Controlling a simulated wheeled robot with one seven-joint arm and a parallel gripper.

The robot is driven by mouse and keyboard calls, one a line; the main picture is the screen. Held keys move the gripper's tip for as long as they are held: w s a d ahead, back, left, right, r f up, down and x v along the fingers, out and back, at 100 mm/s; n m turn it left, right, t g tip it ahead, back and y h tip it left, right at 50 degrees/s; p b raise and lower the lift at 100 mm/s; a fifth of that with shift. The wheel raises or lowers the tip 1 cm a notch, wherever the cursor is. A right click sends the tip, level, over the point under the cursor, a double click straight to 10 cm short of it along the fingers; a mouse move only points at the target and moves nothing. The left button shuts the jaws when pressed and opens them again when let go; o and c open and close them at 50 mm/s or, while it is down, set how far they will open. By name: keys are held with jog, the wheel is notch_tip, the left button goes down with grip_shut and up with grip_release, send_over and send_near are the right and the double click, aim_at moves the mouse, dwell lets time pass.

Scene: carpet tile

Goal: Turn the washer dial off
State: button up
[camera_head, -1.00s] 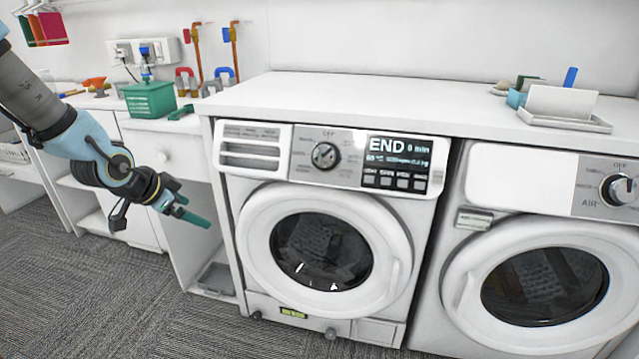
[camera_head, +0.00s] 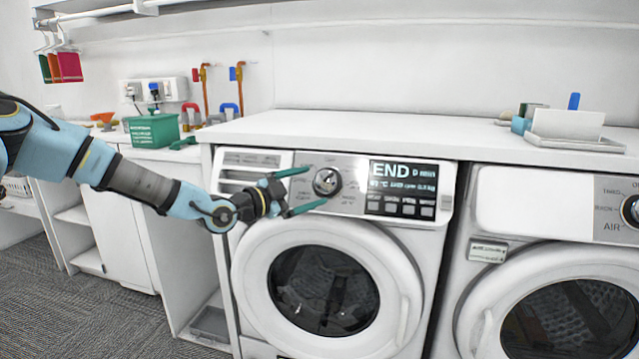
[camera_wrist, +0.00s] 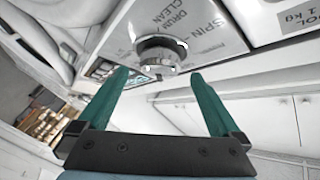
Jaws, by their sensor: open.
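The washer (camera_head: 262,250) is the white front-loader in the middle of the head view, with a lit display reading END. Its dial (camera_head: 327,182) is a round silver and dark knob on the grey panel left of the display. My gripper (camera_head: 306,189) is open in front of the panel, its green fingers pointing right, one toward the top and one toward the bottom of the dial. In the wrist view the dial (camera_wrist: 161,52) lies ahead, between and beyond the two fingertips. I see no clear contact, and nothing is between the fingers.
A second machine (camera_head: 540,240) with its own dial (camera_head: 631,210) stands at the right. A white counter (camera_head: 400,132) runs above both. A green box (camera_head: 152,130) sits at the left, and a white tray (camera_head: 575,142) at the right.

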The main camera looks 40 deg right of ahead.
aim_at(320, 185)
jog(key=shift+s+d, duration=0.1)
jog(key=shift+d, duration=1.8)
jog(key=shift+c, duration=0.4)
jog(key=shift+f, duration=0.15)
jog(key=c, duration=1.2)
